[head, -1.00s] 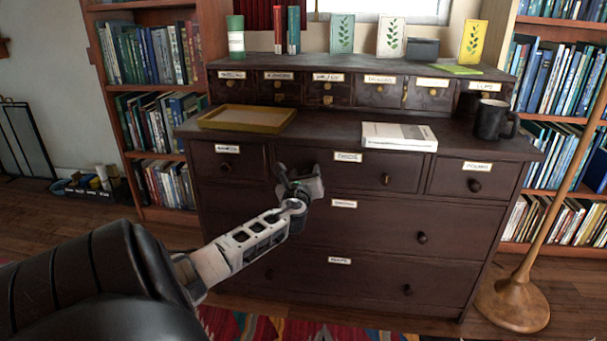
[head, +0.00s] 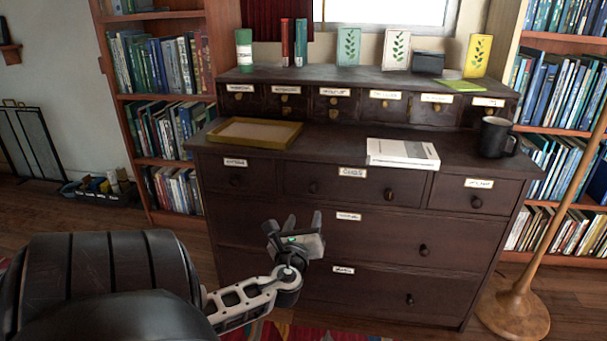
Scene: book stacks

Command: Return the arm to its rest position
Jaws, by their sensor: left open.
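My left gripper (head: 293,228) is open and empty, its fingers pointing up. It is in front of the lower drawers of the dark wooden dresser (head: 265,205), below the dresser's top. My left arm comes in from the lower left, with a white slotted link behind the gripper. I cannot tell the exact gap between the gripper and the drawer fronts. My right gripper is not in view.
On the dresser top are a yellow tray (head: 291,143), a white book (head: 402,153) and a black mug (head: 496,138). Bookshelves (head: 170,98) stand on both sides. A wooden lamp stand (head: 515,306) is at the right. A patterned rug (head: 285,330) lies in front.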

